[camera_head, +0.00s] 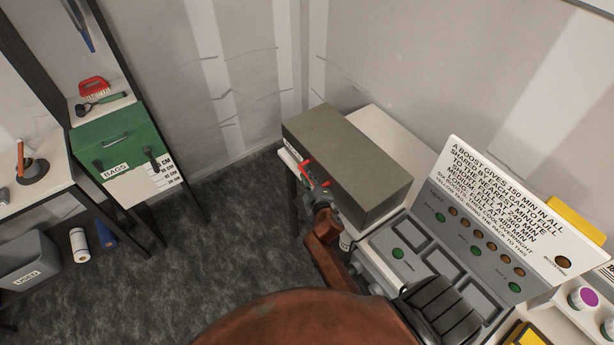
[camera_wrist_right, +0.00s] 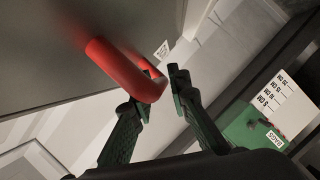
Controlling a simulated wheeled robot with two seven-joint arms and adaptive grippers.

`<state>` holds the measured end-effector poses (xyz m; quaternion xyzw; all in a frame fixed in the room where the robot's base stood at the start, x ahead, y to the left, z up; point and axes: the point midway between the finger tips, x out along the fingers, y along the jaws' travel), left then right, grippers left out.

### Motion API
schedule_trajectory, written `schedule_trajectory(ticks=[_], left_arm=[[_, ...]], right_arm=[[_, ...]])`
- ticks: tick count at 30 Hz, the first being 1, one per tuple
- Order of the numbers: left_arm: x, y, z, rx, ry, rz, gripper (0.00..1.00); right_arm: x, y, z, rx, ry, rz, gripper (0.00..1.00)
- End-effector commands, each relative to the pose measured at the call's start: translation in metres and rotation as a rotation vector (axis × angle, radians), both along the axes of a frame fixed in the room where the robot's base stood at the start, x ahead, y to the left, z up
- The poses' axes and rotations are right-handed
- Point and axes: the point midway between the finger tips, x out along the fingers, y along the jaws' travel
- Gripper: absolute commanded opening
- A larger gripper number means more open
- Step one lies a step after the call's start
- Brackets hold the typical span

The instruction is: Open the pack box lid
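The pack box appears to be the long grey-brown box (camera_head: 350,155) on the white bench, with its top closed. A red handle (camera_head: 306,170) sits on its front side, near the left end. In the right wrist view the red handle (camera_wrist_right: 118,66) is a bent bar coming off the grey face. My right gripper (camera_head: 320,190) is at the handle. Its two dark fingers (camera_wrist_right: 160,97) are apart, with the handle's bend at their tips, close to or touching one finger. I cannot tell whether the bar is fully between them.
A grey panel with indicator lights (camera_head: 480,240) and a white text board (camera_head: 515,205) stand right of the box. Open floor lies between.

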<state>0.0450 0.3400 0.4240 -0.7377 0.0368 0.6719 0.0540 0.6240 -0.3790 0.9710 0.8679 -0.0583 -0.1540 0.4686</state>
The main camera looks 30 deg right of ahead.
Motion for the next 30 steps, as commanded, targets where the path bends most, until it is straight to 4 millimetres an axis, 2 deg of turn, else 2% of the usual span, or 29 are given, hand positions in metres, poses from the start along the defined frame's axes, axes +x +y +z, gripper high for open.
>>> schedule_trajectory(ticks=[6, 23, 30], left_arm=[[0.0, 0.0, 0.0, 0.0, 0.0, 0.0, 0.4], [0.0, 0.0, 0.001, 0.0, 0.0, 0.0, 0.4], [0.002, 0.0, 0.016, 0.0, -0.003, 0.0, 0.4]], right_arm=[[0.0, 0.0, 0.0, 0.0, 0.0, 0.0, 0.0], [0.0, 0.0, 0.001, 0.001, 0.001, 0.0, 0.0], [0.012, 0.006, 0.017, 0.036, 0.0, 0.009, 0.0]])
